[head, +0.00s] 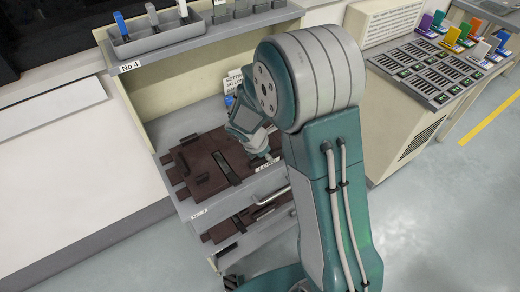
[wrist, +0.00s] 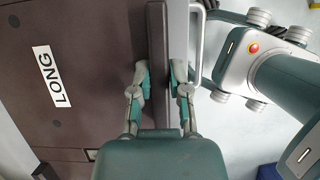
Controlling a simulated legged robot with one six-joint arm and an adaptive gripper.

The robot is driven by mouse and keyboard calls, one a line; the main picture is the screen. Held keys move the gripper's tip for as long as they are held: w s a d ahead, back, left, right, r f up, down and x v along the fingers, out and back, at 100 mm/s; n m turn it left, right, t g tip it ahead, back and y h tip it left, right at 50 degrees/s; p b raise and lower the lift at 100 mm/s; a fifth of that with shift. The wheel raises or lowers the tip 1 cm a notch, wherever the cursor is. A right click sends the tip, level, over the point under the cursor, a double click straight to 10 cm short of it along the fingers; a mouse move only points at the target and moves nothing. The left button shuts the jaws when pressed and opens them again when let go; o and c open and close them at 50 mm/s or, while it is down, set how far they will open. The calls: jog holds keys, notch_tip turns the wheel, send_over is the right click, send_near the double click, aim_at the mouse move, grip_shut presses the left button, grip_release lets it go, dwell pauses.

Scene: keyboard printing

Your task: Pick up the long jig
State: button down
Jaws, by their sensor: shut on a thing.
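The long jig is a dark brown plate (wrist: 95,40) with a white "LONG" label in the wrist view. In the head view the brown jig (head: 205,165) lies flat on the pulled-out upper drawer. My gripper (wrist: 162,75) has one finger on each side of the raised brown bar along the jig's edge and is shut on it. In the head view my gripper (head: 262,155) is at the jig's right side, partly hidden by my arm. I cannot tell whether the jig is lifted off the drawer.
A lower drawer (head: 218,262) is also open, with another brown jig (head: 240,222) in it. A metal drawer handle (wrist: 198,45) is close to my right finger. A grey tray (head: 160,38) tops the cabinet. A panel of coloured items (head: 440,70) stands at right. The right floor is clear.

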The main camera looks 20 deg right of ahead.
jog(key=shift+w+r, duration=0.1)
jog(key=shift+r, duration=0.4)
jog(key=r, duration=0.3)
jog(key=shift+s+a, duration=0.1)
jog(key=shift+s, duration=0.2)
jog(key=s+a+r, duration=0.1)
jog(key=s+r, duration=0.8)
jog(key=s, duration=0.4)
jog(key=shift+s+a, duration=0.25)
jog(key=c, duration=1.2)
grip_release()
grip_shut()
